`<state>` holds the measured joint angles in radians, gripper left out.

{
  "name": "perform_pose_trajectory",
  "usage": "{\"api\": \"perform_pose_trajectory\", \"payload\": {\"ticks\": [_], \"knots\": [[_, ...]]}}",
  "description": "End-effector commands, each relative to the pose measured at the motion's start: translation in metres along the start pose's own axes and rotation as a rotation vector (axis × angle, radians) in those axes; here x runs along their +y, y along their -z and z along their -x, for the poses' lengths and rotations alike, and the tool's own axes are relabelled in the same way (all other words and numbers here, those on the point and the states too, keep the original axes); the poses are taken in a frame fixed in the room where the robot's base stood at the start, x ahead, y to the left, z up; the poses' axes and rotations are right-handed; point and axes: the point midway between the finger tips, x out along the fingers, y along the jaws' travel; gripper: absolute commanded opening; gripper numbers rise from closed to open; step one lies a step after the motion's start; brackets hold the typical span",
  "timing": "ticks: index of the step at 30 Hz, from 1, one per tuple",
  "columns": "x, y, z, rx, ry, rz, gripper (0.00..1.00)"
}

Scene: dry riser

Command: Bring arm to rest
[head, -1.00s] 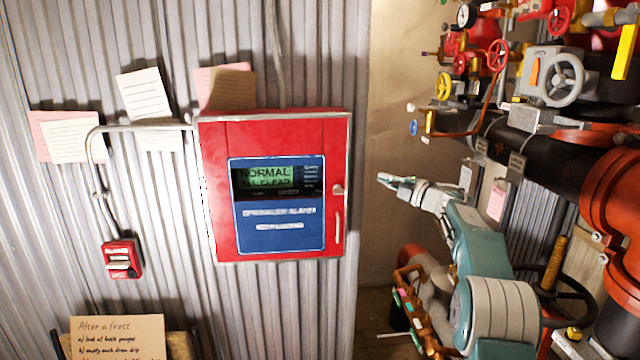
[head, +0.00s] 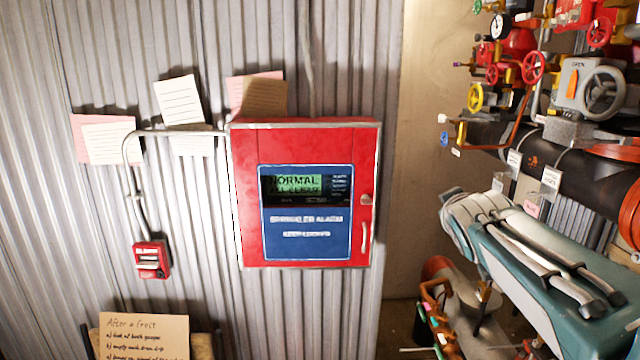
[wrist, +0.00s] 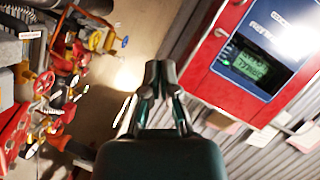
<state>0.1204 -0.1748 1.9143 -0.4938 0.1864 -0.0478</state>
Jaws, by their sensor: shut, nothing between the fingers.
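My gripper (wrist: 160,72) shows in the wrist view with its fingertips together, shut and empty. It points toward the gap between the red alarm panel and the valves, touching nothing that I can see. The panel also shows tilted at the upper right of the wrist view (wrist: 212,75).
Red and black pipes with valves and handwheels (head: 602,92) crowd the right side, close to my arm. A small red pull station (head: 151,260) and paper notes (head: 180,101) are on the wall. A handwritten card (head: 144,335) stands at the lower left.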

Motion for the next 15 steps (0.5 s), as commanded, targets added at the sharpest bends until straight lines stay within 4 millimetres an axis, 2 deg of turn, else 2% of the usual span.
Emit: {"api": "perform_pose_trajectory", "payload": {"ticks": [1, 5, 12, 15], "knots": [[-0.011, -0.016, 0.021, -0.052, 0.021, -0.041, 0.0], [-0.041, -0.064, 0.068, -0.206, 0.088, -0.148, 0.0], [-0.11, -0.158, 0.157, -0.489, 0.248, -0.315, 0.0], [-0.136, -0.189, 0.187, -0.585, 0.311, -0.359, 0.0]]}}
